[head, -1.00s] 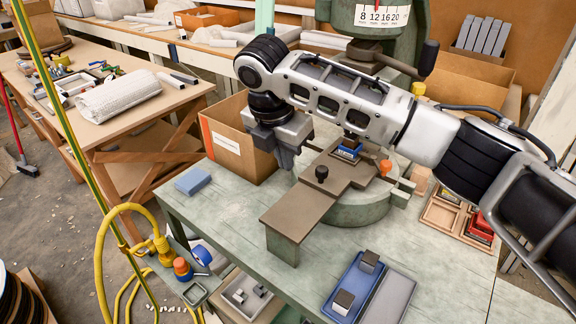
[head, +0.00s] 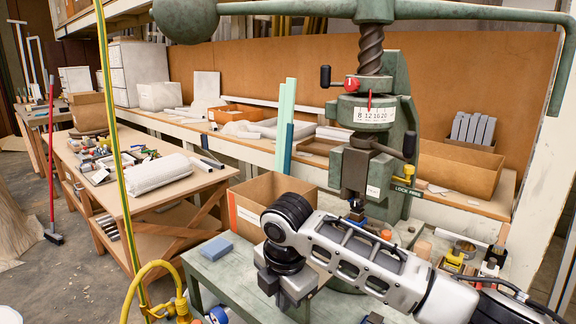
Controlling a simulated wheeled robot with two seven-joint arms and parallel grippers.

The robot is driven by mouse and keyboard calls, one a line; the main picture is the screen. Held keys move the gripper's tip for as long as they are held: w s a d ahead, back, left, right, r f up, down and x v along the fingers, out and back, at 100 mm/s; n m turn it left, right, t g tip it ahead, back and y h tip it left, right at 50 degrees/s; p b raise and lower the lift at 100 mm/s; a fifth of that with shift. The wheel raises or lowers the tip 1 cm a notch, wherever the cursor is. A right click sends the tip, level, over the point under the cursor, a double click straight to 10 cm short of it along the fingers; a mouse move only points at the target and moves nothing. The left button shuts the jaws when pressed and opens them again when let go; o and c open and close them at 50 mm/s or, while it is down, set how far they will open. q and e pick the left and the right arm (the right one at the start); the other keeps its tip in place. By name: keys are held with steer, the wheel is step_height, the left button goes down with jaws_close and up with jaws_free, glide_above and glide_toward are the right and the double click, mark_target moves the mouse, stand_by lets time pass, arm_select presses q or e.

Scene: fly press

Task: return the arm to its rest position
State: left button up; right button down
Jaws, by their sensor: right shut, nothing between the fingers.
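My right arm comes in from the lower right and crosses in front of the green fly press (head: 376,178). My right gripper (head: 284,303) points down at the lower middle, over the green press table (head: 222,272). It is shut and empty, and its tips are near the bottom edge of the picture. It shows in front of the open cardboard box (head: 246,218) and right of a blue block (head: 216,249). My arm hides much of the press base and table. My left gripper is not in view.
The press's lever with its ball weight (head: 186,18) spans the top. A wooden workbench (head: 130,195) with tools and a white roll stands at left. A yellow hose (head: 150,275) hangs at the table's left corner. Small items (head: 455,260) stand at right.

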steer(key=s+a+f+m+t+y, duration=0.1)
steer(key=s+f+m+t+y, duration=0.2)
steer(key=f+m, duration=0.35)
steer(key=s+a+f+m+y, duration=0.2)
steer(key=s+f+m+y, duration=0.3)
steer(key=f, duration=0.3)
steer(key=s+d+f+m+t+h, duration=0.2)
steer(key=s+d+m, duration=0.4)
steer(key=d, duration=0.3)
steer(key=s+d+f+m+t+h, duration=0.3)
steer(key=s+d+f+m, duration=0.2)
steer(key=s+d, duration=0.3)
steer(key=shift+s+d+m+h, duration=0.35)
steer(key=shift+d+m, duration=0.3)
steer(key=shift+d, duration=0.55)
